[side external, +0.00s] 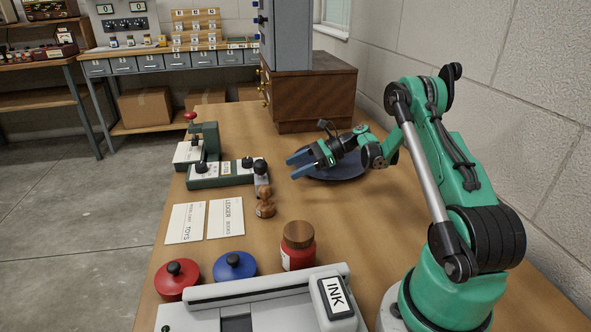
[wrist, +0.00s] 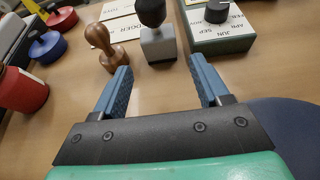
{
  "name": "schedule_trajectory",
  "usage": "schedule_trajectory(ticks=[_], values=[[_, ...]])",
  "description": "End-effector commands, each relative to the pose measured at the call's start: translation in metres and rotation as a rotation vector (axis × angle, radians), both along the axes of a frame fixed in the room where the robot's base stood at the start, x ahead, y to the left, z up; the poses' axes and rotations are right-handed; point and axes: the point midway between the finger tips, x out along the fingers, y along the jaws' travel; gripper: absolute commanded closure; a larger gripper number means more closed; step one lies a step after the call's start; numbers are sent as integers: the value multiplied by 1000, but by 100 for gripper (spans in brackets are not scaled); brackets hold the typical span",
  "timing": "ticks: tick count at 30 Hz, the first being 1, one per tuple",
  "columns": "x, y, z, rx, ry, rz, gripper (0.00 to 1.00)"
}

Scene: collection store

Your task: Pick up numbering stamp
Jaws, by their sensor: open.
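The grey block-shaped stamp with a black knob, which looks like the numbering stamp (wrist: 160,44), stands upright on the table, ahead of my gripper (wrist: 162,84) in the wrist view. In the side external view this stamp (side external: 261,180) stands beside a green date device, partly overlapped by the wooden stamp. My gripper (side external: 299,164) is open and empty, to the right of the stamp and apart from it. The blue fingers point towards the stamps, with bare table between them.
A turned wooden stamp (wrist: 106,46) stands close left of the grey stamp in the wrist view. The green date device (wrist: 222,32) is close on the right. A dark blue round dish (side external: 335,174) lies beneath my wrist. A red jar (side external: 298,254) and ink machine (side external: 260,302) stand nearer the camera.

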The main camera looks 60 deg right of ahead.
Motion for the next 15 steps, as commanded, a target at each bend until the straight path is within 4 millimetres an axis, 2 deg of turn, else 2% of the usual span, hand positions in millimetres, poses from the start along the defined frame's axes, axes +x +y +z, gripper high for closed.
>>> schedule_trajectory(ticks=[6, 15], values=[[27, 28, -15, -1, 0, 7, 32], [46, 48, -26, -3, 0, 5, 32]])
